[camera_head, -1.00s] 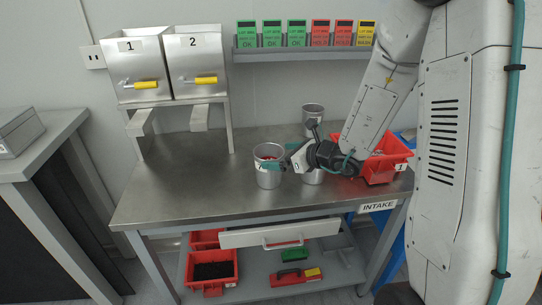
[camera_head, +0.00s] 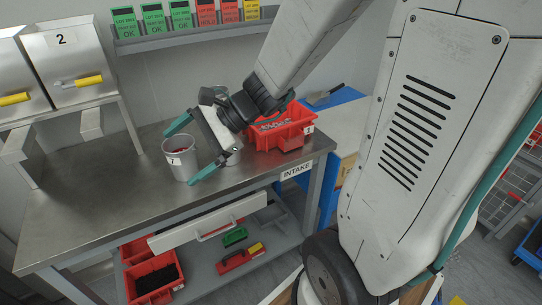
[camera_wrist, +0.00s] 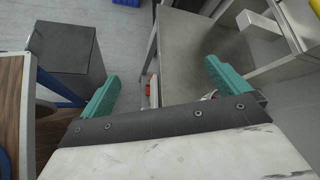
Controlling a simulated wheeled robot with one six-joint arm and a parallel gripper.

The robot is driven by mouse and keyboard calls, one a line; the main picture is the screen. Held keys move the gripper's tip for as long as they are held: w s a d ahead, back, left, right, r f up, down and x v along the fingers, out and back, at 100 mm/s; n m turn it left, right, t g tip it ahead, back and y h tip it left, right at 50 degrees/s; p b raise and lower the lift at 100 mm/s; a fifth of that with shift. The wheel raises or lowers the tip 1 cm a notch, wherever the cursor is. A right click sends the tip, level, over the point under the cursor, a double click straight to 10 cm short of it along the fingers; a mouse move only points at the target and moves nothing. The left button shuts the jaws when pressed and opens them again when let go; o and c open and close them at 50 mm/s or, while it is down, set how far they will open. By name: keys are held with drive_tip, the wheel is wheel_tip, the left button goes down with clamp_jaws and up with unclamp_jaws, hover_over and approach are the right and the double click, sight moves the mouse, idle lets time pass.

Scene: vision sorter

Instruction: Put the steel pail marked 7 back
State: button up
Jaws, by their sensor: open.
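The steel pail marked 7 (camera_head: 181,168) stands upright on the steel table (camera_head: 95,205), with something red inside. My gripper (camera_head: 178,155) is open, its two teal fingers spread wide. In the head view the fingers show at the pail's upper and lower right; I cannot tell their depth or whether they touch it. In the wrist view nothing is between the fingers of my gripper (camera_wrist: 160,88); the table top (camera_wrist: 195,65) lies beyond. A small curved metal edge shows by the right finger there, too little to identify. Another steel vessel (camera_head: 234,157) is partly hidden behind my gripper.
A red bin (camera_head: 285,130) stands on the table's right end, above the INTAKE label (camera_head: 297,170). Steel bin 2 (camera_head: 62,60) sits on a raised stand at left. A card rack (camera_head: 190,37) hangs behind. A drawer (camera_head: 208,222) is under the table. The table's left front is clear.

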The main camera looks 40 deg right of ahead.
drive_tip(key=s+r+n+g+h, duration=0.2)
drive_tip(key=s+n+g+h, duration=0.15)
drive_tip(key=s+n, duration=0.6)
drive_tip(key=s+d+r+n+h, duration=0.3)
drive_tip(key=s+d+n+h, duration=0.4)
drive_tip(key=s, duration=0.1)
drive_tip(key=shift+s+d, duration=0.2)
drive_tip(key=shift+d, duration=0.15)
